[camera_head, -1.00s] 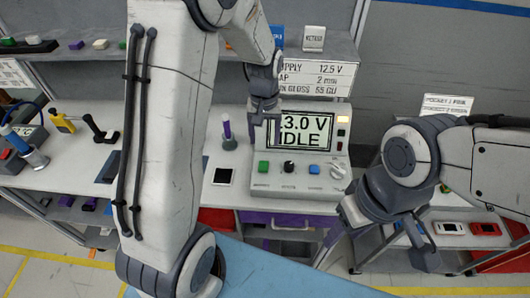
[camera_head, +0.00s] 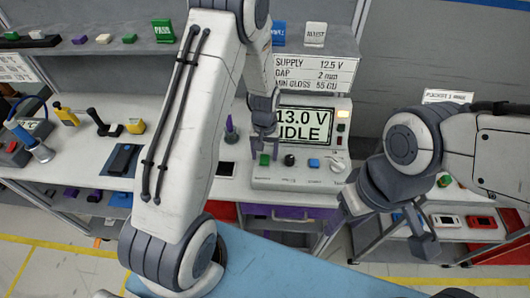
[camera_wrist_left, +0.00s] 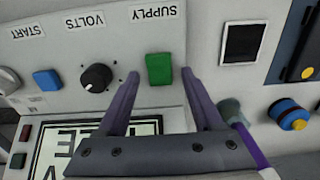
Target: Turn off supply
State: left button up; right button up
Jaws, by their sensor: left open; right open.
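The bench supply unit (camera_head: 300,182) has a lit display (camera_head: 303,125) reading 13.0 V IDLE. Along its front are a green button (camera_head: 265,160), a black knob (camera_head: 289,160) and a blue button (camera_head: 313,163). In the left wrist view the green button (camera_wrist_left: 159,69) sits under the label SUPPLY, the black knob (camera_wrist_left: 96,77) under VOLTS and the blue button (camera_wrist_left: 47,80) under START. My left gripper (camera_head: 264,150) is open, its fingertips on either side of the green button; contact cannot be told. My right gripper (camera_head: 388,225) is open and empty, right of the unit.
A card (camera_head: 305,73) above the unit reads SUPPLY 12.5 V, GAP 2 mm. A grey dial (camera_head: 338,167) is at the unit's right. A lower shelf holds red cases (camera_head: 481,222).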

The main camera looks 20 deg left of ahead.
aim_at(265, 158)
pick_arm(q)
grip_shut()
dwell(1.1)
grip_release()
notch_tip(265, 158, up, 10)
jog(key=b, duration=0.2)
jog(key=shift+r, duration=0.25)
